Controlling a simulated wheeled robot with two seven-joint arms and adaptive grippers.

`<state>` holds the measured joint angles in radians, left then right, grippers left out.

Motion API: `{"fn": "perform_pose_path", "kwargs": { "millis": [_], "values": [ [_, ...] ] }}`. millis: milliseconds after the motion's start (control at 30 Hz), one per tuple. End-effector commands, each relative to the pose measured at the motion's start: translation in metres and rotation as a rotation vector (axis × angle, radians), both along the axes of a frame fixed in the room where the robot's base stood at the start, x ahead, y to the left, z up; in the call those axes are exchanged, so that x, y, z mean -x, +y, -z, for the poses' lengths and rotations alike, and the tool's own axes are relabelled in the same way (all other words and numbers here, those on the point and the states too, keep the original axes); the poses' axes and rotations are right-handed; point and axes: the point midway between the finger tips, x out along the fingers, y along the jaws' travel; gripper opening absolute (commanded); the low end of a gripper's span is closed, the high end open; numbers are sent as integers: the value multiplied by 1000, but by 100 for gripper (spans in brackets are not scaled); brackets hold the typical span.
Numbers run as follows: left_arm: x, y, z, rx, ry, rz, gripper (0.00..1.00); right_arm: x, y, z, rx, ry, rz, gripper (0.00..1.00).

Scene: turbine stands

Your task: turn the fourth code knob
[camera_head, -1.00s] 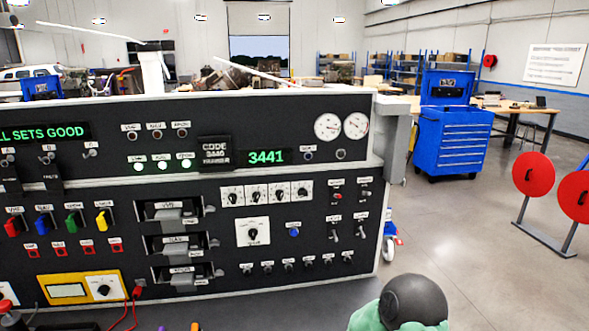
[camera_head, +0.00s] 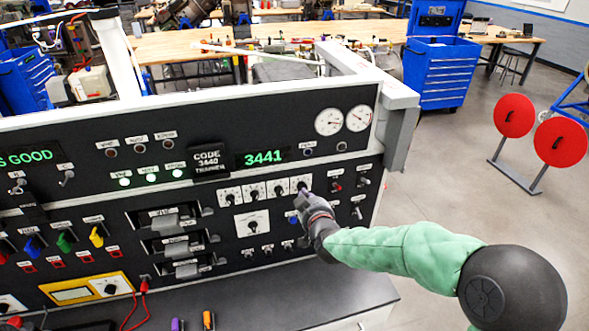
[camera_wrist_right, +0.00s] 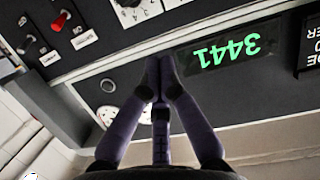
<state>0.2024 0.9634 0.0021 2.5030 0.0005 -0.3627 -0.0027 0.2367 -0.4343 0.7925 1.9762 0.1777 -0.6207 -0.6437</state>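The row of code knobs on white plates sits on the black panel, and the fourth code knob (camera_head: 301,184) is at its right end. My right gripper (camera_head: 302,192) is just in front of that knob, partly over its plate. In the right wrist view the fingertips (camera_wrist_right: 160,62) are together with nothing seen between them. There, a code knob (camera_wrist_right: 130,3), apparently the fourth, is cut off by the top edge, apart from the fingertips. The green display (camera_head: 263,157) reads 3441, and the label (camera_head: 207,159) beside it reads CODE 3440 TRAINER. My left gripper is out of view.
A larger knob (camera_head: 252,223) sits below the code knobs. Toggle switches (camera_head: 357,206) stand to the right of my gripper, and a blue button (camera_head: 292,219) lies below. Two gauges (camera_head: 343,121) are above. The grey ledge (camera_head: 300,290) below is mostly clear.

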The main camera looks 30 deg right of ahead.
Motion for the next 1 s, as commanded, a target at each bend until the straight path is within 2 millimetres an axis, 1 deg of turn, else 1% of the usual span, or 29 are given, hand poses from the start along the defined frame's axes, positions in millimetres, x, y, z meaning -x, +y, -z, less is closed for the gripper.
{"fn": "perform_pose_path", "kwargs": {
  "millis": [33, 100, 267, 867, 1000],
  "values": [
    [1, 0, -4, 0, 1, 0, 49, 1, -2, -8, 5, -8, 4, 0],
    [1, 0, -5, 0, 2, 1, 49, 0, -3, -10, 9, -12, 6, 0],
    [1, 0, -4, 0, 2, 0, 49, -11, -6, -6, 10, -11, 7, 0],
    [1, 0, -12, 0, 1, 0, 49, -93, -29, 15, 10, -11, 5, 0],
    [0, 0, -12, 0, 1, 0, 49, -92, -34, 36, 10, -8, 7, 0]
  ]
}}
